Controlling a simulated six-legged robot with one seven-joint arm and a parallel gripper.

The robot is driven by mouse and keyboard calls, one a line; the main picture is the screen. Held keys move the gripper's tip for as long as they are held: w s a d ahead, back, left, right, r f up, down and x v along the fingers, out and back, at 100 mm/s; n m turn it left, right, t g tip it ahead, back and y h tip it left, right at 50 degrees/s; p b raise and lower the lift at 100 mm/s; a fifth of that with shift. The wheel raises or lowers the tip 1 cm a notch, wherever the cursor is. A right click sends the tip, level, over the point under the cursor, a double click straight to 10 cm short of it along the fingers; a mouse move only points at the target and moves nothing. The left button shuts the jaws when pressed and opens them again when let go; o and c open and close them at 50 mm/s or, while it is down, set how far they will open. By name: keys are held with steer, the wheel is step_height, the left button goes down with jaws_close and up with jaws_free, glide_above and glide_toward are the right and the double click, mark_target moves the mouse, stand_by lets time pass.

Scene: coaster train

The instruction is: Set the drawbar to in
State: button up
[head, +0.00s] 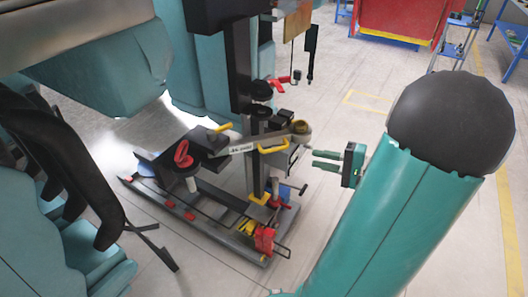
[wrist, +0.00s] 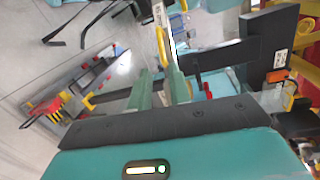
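A pale bar with small dark lettering (head: 240,147) runs across the dark upright post of the coaster rig; I take it to be the drawbar. A yellow handle (head: 273,148) sits at its right part. In the wrist view the pale bar (wrist: 161,14) comes down from the top, with the yellow handle (wrist: 161,46) beside it. My gripper (head: 314,159) is to the right of the handle, apart from it in the head view. In the wrist view my gripper's two teal fingers (wrist: 160,74) are spread, with nothing held between them. Any in/out marking is too small to read.
The rig stands on a low dark railed base (head: 200,222) with a red knob (head: 183,153), a yellow lever (head: 220,127) and red and yellow parts at its front. A dark post (head: 238,65) rises behind the bar. Open floor (head: 345,85) lies to the right.

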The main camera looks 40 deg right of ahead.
mark_target(278, 150)
steer(key=x, duration=1.3)
steer(key=shift+w+a, duration=0.1)
steer(key=shift+w, duration=0.3)
steer(key=shift+c, duration=0.4)
jaws_close()
